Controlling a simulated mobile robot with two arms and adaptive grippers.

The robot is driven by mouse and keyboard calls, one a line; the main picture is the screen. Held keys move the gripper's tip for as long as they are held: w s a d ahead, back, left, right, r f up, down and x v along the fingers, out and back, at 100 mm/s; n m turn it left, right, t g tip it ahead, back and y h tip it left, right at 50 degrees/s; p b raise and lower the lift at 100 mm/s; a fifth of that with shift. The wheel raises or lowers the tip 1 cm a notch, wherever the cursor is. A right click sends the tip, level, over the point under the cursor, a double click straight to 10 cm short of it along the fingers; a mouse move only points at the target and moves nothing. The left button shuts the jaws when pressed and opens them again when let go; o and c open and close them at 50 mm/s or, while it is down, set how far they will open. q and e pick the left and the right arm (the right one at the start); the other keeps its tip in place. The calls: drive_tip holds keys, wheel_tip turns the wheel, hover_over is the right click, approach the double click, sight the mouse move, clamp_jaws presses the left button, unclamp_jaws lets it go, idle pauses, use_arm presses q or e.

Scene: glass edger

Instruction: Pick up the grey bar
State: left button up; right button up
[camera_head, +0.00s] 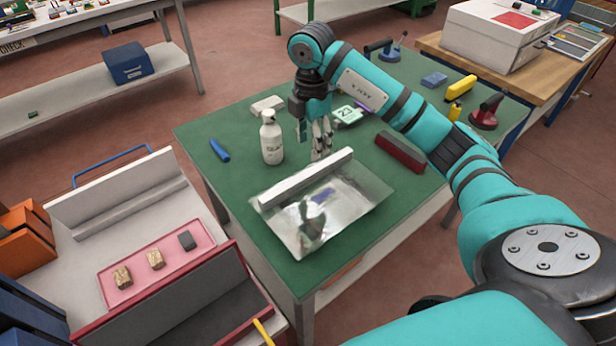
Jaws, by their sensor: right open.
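A long light-grey bar (306,179) lies slantwise along the back edge of a shiny sheet (345,205) on the green-topped table (235,190). My right gripper (321,154) points down just behind the bar, near its middle. Its fingers are open, and I see nothing held between them. I cannot tell whether the fingertips touch the table or the bar. My left gripper is not in view.
A white bottle (271,140) stands close left of the gripper. A dark red bar (401,152) lies to the right, and a green-display device (346,114) behind. A blue marker (219,150) lies at left. A pink tray (120,281) holds small blocks. The table's left front is clear.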

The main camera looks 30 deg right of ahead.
sight(309, 172)
wheel_tip(309, 172, down, 4)
drive_tip(key=shift+w+r+p, duration=0.1)
drive_tip(key=shift+r+p, duration=0.15)
drive_tip(key=shift+p, duration=0.05)
wheel_tip(309, 172, down, 3)
drive_tip(key=shift+a+r+p, duration=0.1)
drive_tip(key=shift+p, duration=0.2)
wheel_tip(309, 172, down, 4)
drive_tip(key=shift+a+r+p, duration=0.1)
drive_tip(key=shift+r+p, duration=0.05)
drive_tip(key=shift+p, duration=0.3)
drive_tip(key=shift+f, duration=0.35)
drive_tip(key=c, duration=0.9)
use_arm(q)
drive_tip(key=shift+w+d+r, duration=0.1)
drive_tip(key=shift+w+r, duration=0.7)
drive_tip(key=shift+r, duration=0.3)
use_arm(e)
clamp_jaws()
drive_tip(key=shift+w+r, duration=0.1)
